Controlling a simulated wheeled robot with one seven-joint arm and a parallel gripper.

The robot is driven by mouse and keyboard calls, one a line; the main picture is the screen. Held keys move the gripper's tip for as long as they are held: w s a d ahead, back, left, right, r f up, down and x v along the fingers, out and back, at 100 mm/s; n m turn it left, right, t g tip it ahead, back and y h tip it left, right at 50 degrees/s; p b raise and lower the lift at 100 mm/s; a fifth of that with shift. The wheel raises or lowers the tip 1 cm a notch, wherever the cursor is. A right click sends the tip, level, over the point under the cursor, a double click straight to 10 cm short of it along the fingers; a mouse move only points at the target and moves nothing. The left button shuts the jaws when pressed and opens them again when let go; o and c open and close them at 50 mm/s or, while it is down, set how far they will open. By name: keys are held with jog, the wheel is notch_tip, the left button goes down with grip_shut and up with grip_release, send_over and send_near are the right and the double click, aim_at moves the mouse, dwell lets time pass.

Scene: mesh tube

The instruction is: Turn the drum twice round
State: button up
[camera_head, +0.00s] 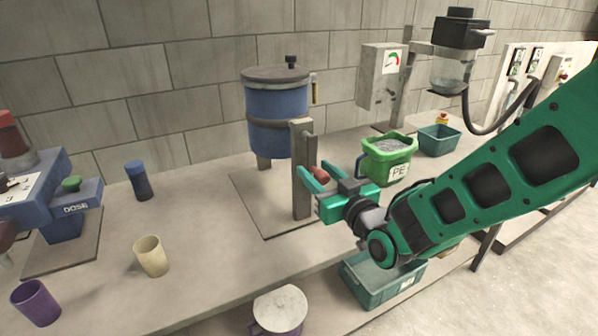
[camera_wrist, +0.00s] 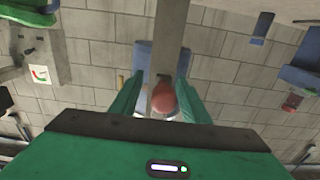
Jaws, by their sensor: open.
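The blue drum (camera_head: 277,108) with a grey lid stands on a frame on the bench, upright, with a post (camera_head: 302,172) in front of it. A red knob (camera_head: 321,173) sits beside the post. My gripper (camera_head: 312,180) is open at the post, its green fingers pointing toward it. In the wrist view the red knob (camera_wrist: 164,97) lies between the two open fingers (camera_wrist: 160,95), and the post (camera_wrist: 172,40) runs up behind it. I cannot tell whether the fingers touch the knob. The drum is mostly hidden in the wrist view.
A green bucket marked PE (camera_head: 388,160) and a teal bin (camera_head: 438,140) stand right of the drum. A beige cup (camera_head: 151,256), purple cup (camera_head: 36,302) and dark blue-capped bottle (camera_head: 139,180) stand left. The blue dosing machine (camera_head: 62,205) is far left. Bench between is clear.

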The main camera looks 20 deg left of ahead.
jog(key=shift+w+a, duration=0.25)
jog(key=shift+a, duration=0.2)
jog(key=shift+s+a, duration=0.1)
grip_shut()
jog(key=shift+d, duration=0.2)
jog(key=shift+a, duration=0.15)
jog(key=shift+a+r, duration=0.1)
